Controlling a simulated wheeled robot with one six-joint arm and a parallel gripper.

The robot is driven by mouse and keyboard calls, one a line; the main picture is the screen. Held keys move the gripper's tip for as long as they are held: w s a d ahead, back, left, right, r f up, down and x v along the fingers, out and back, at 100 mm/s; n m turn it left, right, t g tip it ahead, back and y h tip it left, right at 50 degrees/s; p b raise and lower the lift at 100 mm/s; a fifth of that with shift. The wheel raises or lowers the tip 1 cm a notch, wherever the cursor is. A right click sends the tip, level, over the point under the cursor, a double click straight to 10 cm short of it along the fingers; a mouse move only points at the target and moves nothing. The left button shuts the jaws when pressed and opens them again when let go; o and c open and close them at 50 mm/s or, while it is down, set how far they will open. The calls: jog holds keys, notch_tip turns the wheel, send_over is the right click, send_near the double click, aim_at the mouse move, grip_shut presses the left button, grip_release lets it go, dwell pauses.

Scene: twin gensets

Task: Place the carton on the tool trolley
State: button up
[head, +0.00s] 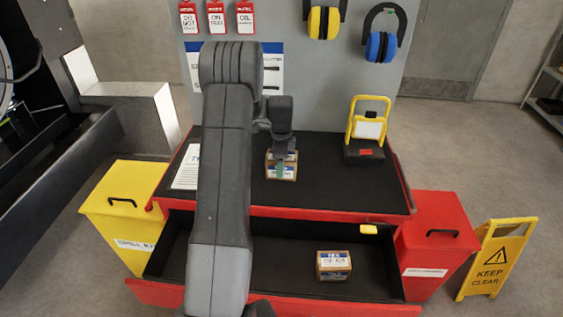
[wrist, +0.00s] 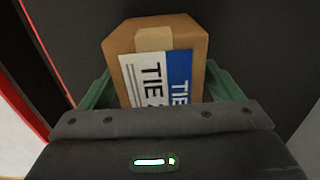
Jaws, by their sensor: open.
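A small brown carton (head: 289,174) with a white and blue label sits on the black top of the red tool trolley (head: 328,190). My gripper (head: 281,163) is over this carton, pointing down. In the wrist view the carton (wrist: 155,42) stands between the green fingers, one at each side, and its label reads "TIE". The fingers are open; whether they touch the carton's sides I cannot tell. The wrist body hides the carton's near end.
A second, similar carton (head: 333,266) lies in the trolley's open drawer (head: 285,280). A yellow-handled device (head: 366,130) stands at the top's right, a paper sheet (head: 187,167) at its left. Yellow (head: 125,205) and red (head: 437,235) bins flank the trolley. A pegboard rises behind.

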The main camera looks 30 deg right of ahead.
notch_tip(320, 180, up, 12)
jog(key=shift+f+b, duration=0.1)
jog(key=shift+b, duration=1.05)
